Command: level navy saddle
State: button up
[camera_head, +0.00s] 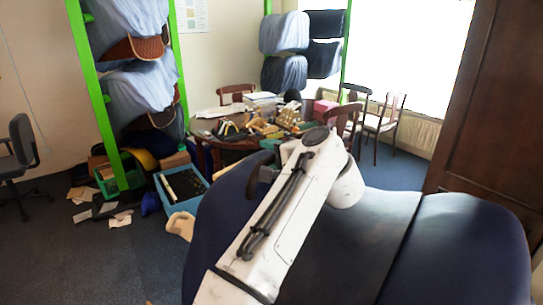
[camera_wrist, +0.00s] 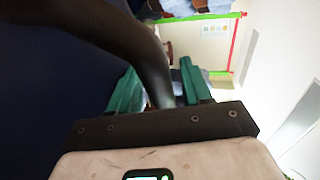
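A large navy saddle (camera_head: 350,250), smooth and rounded with a seam on its right side, fills the foreground of the head view. My white arm reaches across it and hides its middle. A dark curved part (camera_head: 257,168) stands up at its far left edge, by my gripper (camera_head: 268,172). In the wrist view this dark curved part (camera_wrist: 140,40) comes down between the two green fingers of my gripper (camera_wrist: 160,75). The fingers are apart, with thin light gaps seeming to show beside the part. Whether either finger touches it is unclear. Navy surface (camera_wrist: 40,90) fills the left side there.
Behind stands a round wooden table (camera_head: 225,140) covered with tools and books, with wooden chairs (camera_head: 385,125) around it. Green racks (camera_head: 100,100) hold draped saddles at left. A blue crate (camera_head: 182,188) and boxes sit on the floor. A brown door (camera_head: 490,100) is at right.

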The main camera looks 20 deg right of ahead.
jog(key=b+v, duration=0.3)
jog(key=v, duration=0.7)
jog(key=shift+s, duration=0.35)
jog(key=shift+d+r, duration=0.1)
jog(key=shift+d, duration=0.05)
jog(key=shift+s, duration=0.1)
